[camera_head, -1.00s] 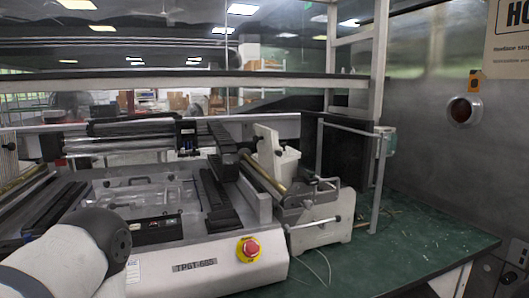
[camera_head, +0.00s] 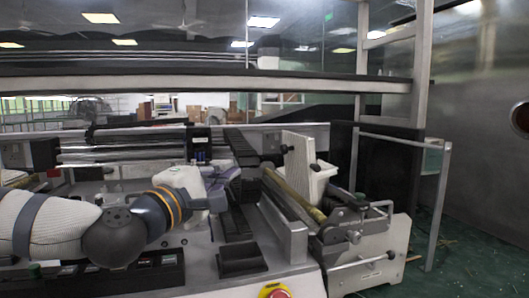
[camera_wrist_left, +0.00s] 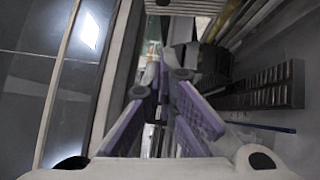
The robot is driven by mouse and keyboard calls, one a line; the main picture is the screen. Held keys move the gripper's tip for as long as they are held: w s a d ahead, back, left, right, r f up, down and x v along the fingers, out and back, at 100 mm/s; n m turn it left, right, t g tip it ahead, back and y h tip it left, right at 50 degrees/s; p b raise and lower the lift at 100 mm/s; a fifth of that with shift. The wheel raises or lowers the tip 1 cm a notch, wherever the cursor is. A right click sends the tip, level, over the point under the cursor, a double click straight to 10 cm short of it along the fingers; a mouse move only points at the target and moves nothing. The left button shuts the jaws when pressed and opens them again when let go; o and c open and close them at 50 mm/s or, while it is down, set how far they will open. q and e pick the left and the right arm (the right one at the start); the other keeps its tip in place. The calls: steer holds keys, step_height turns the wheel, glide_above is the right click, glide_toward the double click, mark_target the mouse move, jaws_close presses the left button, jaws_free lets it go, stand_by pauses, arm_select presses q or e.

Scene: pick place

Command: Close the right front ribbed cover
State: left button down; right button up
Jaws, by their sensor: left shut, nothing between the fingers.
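A dark ribbed cover (camera_head: 242,258) is at the front end of the rail on the machine's right side. My left gripper (camera_head: 226,180) is shut and empty, beside the rail and behind the front cover. In the left wrist view its purple-padded fingers (camera_wrist_left: 160,78) come together, with a dark ribbed piece (camera_wrist_left: 270,88) to their right and apart from them. I cannot tell whether the fingers touch the rail. My right gripper is not in view.
A grey clamp fixture (camera_head: 355,235) with knobs and a brass rod stand right of the rail. A red emergency button (camera_head: 273,291) is at the front edge. A shelf beam (camera_head: 200,84) crosses above.

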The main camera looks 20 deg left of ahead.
mark_target(296, 165)
arm_select(q)
steer(key=w+d+r, duration=0.1)
steer(key=w+d, duration=0.4)
steer(key=w, duration=0.6)
steer(key=shift+w+r+b, duration=0.15)
steer(key=shift+r+b, duration=0.2)
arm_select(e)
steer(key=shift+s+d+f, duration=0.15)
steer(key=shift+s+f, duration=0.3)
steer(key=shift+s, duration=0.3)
